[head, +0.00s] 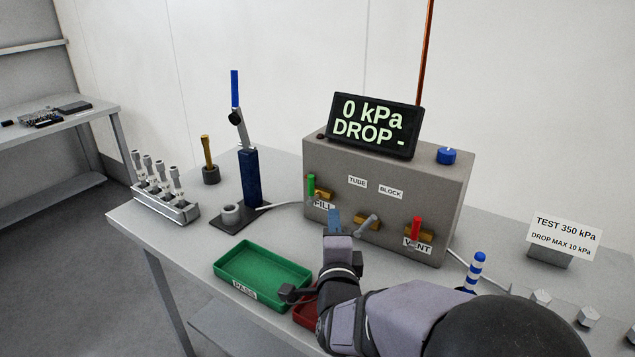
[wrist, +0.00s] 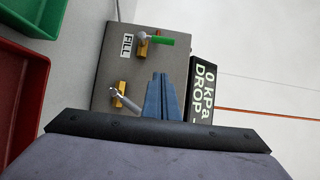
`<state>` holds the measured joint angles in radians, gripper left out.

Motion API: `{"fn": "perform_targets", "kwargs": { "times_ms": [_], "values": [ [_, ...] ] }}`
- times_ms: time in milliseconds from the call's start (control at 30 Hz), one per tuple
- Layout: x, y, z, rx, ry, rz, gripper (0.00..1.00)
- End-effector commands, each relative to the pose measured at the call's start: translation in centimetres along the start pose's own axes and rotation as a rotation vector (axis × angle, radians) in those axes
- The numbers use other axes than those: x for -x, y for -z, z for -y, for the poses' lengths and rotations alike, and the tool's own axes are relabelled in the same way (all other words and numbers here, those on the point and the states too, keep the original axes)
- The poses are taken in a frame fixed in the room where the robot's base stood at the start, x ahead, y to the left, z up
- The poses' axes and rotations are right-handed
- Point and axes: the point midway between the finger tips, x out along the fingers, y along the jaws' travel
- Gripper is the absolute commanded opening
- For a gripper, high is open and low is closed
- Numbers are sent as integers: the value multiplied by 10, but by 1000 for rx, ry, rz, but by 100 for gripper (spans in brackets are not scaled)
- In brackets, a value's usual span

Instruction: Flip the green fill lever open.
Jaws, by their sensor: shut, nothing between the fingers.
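The green fill lever (head: 311,186) stands upright at the left of the grey test box's front face, above the FILL label (head: 324,205). It also shows in the wrist view (wrist: 161,40), at the upper middle, on its brass valve body. My gripper (head: 334,217) is in front of the box, to the right of and below the green lever and apart from it. Its blue fingers show in the wrist view (wrist: 160,82), closed together with nothing between them. The lower parts of the fingers are hidden by the gripper body.
The grey box (head: 385,170) carries a display (head: 374,125) reading 0 kPa, DROP -. A grey lever (head: 366,225) and a red VENT lever (head: 416,228) stand to the right. A green PASS tray (head: 262,258) and partly hidden red tray (head: 304,315) lie in front.

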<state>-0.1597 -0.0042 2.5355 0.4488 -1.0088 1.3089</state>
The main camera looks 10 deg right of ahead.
Motion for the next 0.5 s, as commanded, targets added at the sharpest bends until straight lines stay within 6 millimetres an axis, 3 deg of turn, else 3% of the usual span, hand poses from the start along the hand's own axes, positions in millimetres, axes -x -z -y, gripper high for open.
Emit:
{"fn": "perform_targets", "kwargs": {
  "times_ms": [267, 500],
  "values": [
    [-3, -3, 4, -9, -5, 21, 0],
    [-27, -3, 3, -9, -4, 19, 0]
  ]
}}
